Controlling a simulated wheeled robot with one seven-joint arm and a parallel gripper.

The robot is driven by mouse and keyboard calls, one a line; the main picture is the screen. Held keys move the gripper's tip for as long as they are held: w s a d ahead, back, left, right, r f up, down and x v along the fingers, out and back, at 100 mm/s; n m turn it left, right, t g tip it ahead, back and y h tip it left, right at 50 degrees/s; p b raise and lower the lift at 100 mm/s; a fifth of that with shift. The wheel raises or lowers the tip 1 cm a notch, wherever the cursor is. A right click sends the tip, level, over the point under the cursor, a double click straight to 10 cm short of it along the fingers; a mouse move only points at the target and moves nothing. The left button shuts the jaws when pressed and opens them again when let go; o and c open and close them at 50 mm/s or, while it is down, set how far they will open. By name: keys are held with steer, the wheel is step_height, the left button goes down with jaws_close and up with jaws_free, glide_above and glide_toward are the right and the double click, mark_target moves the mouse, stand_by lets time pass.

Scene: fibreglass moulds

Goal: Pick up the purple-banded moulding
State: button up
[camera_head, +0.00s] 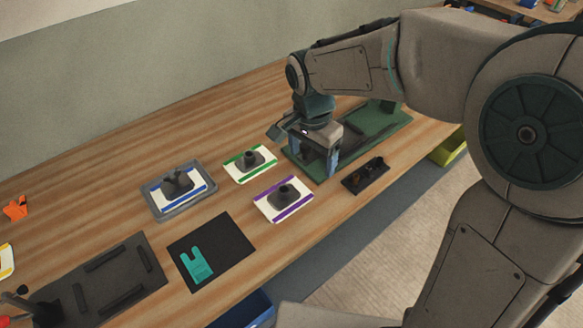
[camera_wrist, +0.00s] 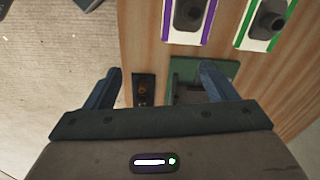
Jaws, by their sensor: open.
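The purple-banded moulding (camera_head: 284,198) is a white plate with purple edge bands and a dark grey raised knob. It lies flat on the wooden table, near the front edge. In the wrist view its plate (camera_wrist: 189,20) shows at the top, cut off by the frame edge. My gripper (camera_head: 320,165) is open and empty, above the green base plate, to the right of the moulding and apart from it. In the wrist view its two blue-grey fingers (camera_wrist: 158,82) are spread wide, with nothing between their tips.
The green-banded moulding (camera_head: 250,163) lies close behind the purple one. A blue-banded moulding (camera_head: 179,187) sits on a grey tray (camera_head: 160,215). A small black tray (camera_head: 366,176) lies near the front edge. A black mat (camera_head: 232,232) with a teal piece lies at left.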

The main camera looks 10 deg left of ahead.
steer(key=m, duration=0.2)
glide_above(283, 190)
steer(key=s, duration=0.1)
steer(key=f, duration=0.1)
steer(key=shift+g, duration=0.4)
step_height(283, 190, down, 9)
steer(key=shift+r+p, duration=0.1)
steer(key=shift+p, duration=0.35)
steer(key=shift+d+f+p, duration=0.15)
steer(key=shift+f+p, duration=0.45)
steer(key=shift+f, duration=2.2)
steer(key=c, duration=1.2)
steer(key=shift+c, duration=0.2)
steer(key=shift+r, duration=0.1)
